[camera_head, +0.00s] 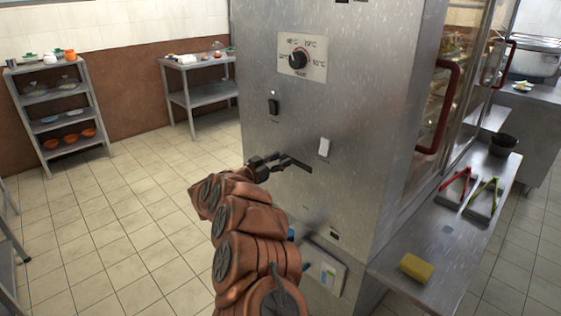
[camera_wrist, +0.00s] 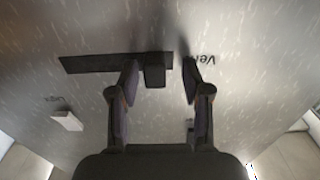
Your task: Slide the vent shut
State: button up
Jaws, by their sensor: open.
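The vent is a dark slot (camera_wrist: 90,64) in the steel cabinet's side, with a small dark slider knob (camera_wrist: 154,72) at the slot's right end in the wrist view. The knob is hidden there by my gripper.
A red door handle (camera_head: 437,105) juts out on the right. A side shelf (camera_head: 440,245) holds tongs and a yellow sponge (camera_head: 416,268).

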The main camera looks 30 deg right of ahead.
jog(key=v, duration=1.2)
dwell(0.7)
